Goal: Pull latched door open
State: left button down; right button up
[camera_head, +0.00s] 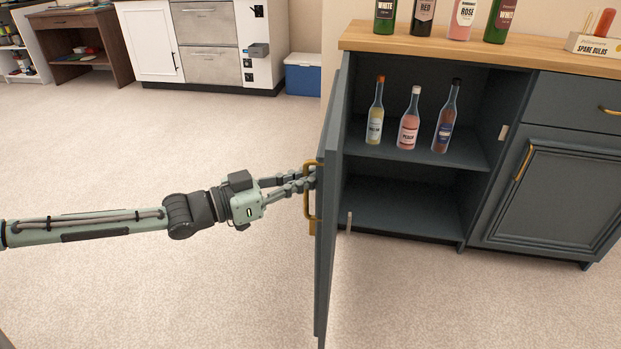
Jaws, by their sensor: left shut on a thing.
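The dark blue-grey cabinet door (328,215) stands swung out from the cabinet, seen nearly edge-on. Its brass handle (310,208) is on the door's left-facing side. My left gripper (309,178) reaches in from the left and is shut on the upper part of this handle; its fingertips are partly hidden against the handle and door edge. The cabinet interior (400,205) is exposed, with a shelf (455,158) holding three bottles: a yellow one (375,115), a pink one (409,120) and a dark one (446,120). My right gripper is not in view.
A closed second door (560,195) and a drawer (575,103) are at the right. Wine bottles and a spare bulbs box (595,45) stand on the wooden counter (480,50). A blue cooler (303,76) is at the back. The carpet around my left arm is clear.

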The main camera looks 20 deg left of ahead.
pick_arm(q)
jog(key=shift+s+d+f, duration=0.2)
jog(key=shift+s+f, duration=0.05)
jog(key=c, duration=1.6)
grip_release()
jog(key=shift+r, duration=0.15)
jog(key=shift+a, duration=0.1)
jog(key=shift+a, duration=0.1)
jog(key=v, duration=1.1)
jog(key=shift+s+a+r, duration=0.1)
jog(key=shift+s+a, duration=0.15)
jog(key=shift+s, duration=0.1)
